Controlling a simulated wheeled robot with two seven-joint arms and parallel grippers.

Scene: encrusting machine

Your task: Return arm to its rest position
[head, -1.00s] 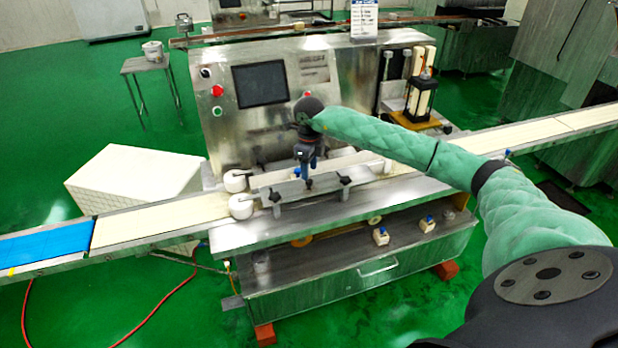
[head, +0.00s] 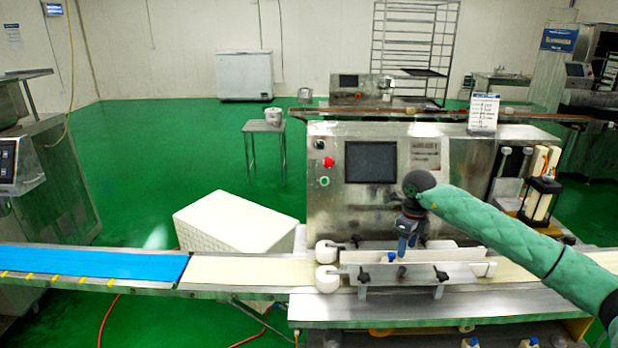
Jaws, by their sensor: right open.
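My right arm, in a green quilted sleeve, comes in from the right edge of the head view. Its gripper (head: 404,252) points down over the conveyor, just above the guide rails (head: 420,272) in front of the encrusting machine (head: 455,190). The fingers are small in the picture, and I see nothing held in them. The machine's dark screen (head: 371,162) is behind and left of the wrist. My left gripper is out of view.
The conveyor belt (head: 235,271) runs left to a blue section (head: 90,263). A white crate (head: 235,222) stands behind it. Black-knobbed clamps (head: 363,280) and white rollers (head: 327,278) sit close to the gripper. A black-framed unit (head: 541,200) stands right. Green floor is open at the left.

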